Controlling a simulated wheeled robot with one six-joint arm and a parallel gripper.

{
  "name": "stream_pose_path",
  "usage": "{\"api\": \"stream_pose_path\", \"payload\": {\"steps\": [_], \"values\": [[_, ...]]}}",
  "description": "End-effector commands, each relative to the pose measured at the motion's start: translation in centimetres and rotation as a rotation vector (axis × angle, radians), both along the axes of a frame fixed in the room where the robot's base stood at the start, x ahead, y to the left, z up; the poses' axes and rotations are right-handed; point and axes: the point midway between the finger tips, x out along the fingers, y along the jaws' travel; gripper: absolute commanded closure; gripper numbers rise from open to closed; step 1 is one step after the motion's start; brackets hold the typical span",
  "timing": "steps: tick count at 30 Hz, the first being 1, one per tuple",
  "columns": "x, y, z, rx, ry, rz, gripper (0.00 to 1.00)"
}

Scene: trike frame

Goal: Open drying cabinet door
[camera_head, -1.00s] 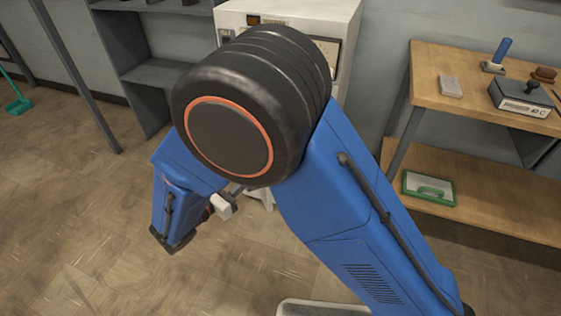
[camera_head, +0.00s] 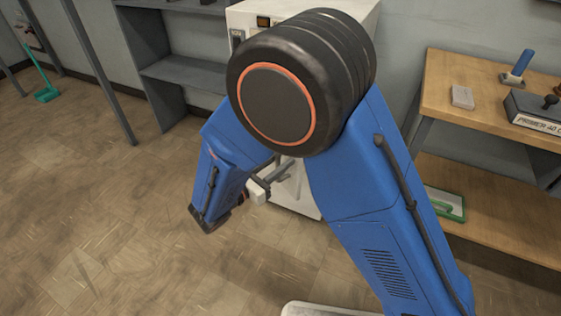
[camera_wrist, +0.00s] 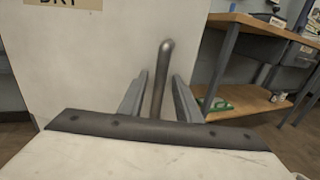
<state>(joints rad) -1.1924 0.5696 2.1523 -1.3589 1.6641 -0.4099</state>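The white drying cabinet (camera_head: 336,9) stands against the wall, mostly hidden behind my arm. In the wrist view its white door (camera_wrist: 95,65) fills the left and middle, with part of a "DRY" label (camera_wrist: 62,3) at the top. A grey upright bar handle (camera_wrist: 164,62) stands near the door's right edge. My gripper (camera_wrist: 160,98) is open, with one finger on each side of the handle in the picture. Gaps show between handle and fingers. The handle's lower end is hidden by my gripper's body. I cannot tell whether the door stands ajar.
A wooden workbench (camera_head: 470,105) with a lower shelf stands right of the cabinet, with a green-edged case (camera_head: 448,205) on that shelf. A grey shelf unit (camera_head: 185,72) stands to the left.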

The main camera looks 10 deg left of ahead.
Motion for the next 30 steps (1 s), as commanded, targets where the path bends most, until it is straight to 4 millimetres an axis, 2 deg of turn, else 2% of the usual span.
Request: {"api": "stream_pose_path", "payload": {"steps": [8,30], "values": [[-0.1,0.2,0.0,0.0,0.0,0.001,0.69],[-2.4,3.7,0.0,0.0,0.0,0.0,0.69]]}}
